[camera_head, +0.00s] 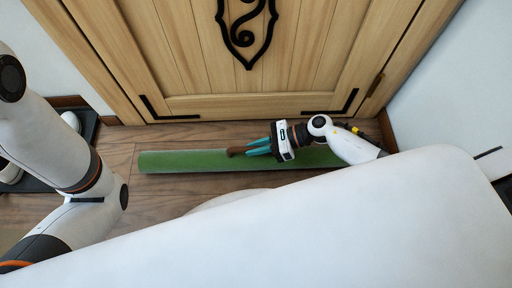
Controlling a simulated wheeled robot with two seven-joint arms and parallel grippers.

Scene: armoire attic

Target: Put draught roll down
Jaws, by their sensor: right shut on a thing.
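The draught roll (185,161) is a long green cylinder lying lengthwise along the foot of the wooden door (235,60), seemingly at floor level. My right gripper (250,149) reaches over it from the right, its teal fingers shut on the roll at a brown part (235,151) near the middle. Whether the roll's underside touches the floor cannot be told. My right forearm and white body hide part of its right end. My left arm comes in at the left, but its gripper is out of view.
A dark tray (88,125) with pale shoes (70,121) stands by the left wall. Wooden floor (155,195) is bare in front of the roll. White walls flank the door.

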